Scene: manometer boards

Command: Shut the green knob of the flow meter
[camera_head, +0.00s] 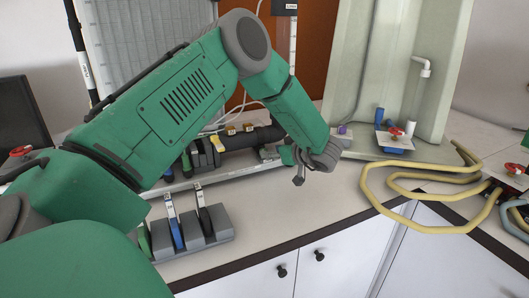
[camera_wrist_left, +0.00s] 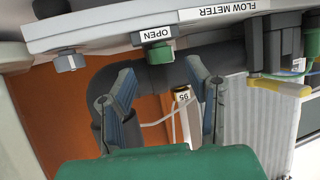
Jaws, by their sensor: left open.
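The green knob (camera_wrist_left: 160,54) shows in the left wrist view, just below an upside-down OPEN label (camera_wrist_left: 155,35). It sits on the light-coloured board edge (camera_wrist_left: 105,37) that also carries an upside-down FLOW METER label (camera_wrist_left: 228,12). My left gripper (camera_wrist_left: 161,76) is open and empty, its two fingers spread to either side of the knob's line. The knob is just beyond the fingertips and not gripped. In the head view my left gripper (camera_head: 305,170) hangs above the bench at the board's right end. I cannot clearly pick out the knob there. My right gripper is not in view.
A grey block with upright blue and black handles (camera_head: 190,232) stands on the bench, left of my gripper. Yellow tubing (camera_head: 400,220) lies looped at the right. A pale panel with a red valve (camera_head: 397,133) stands behind it. The bench front is clear between them.

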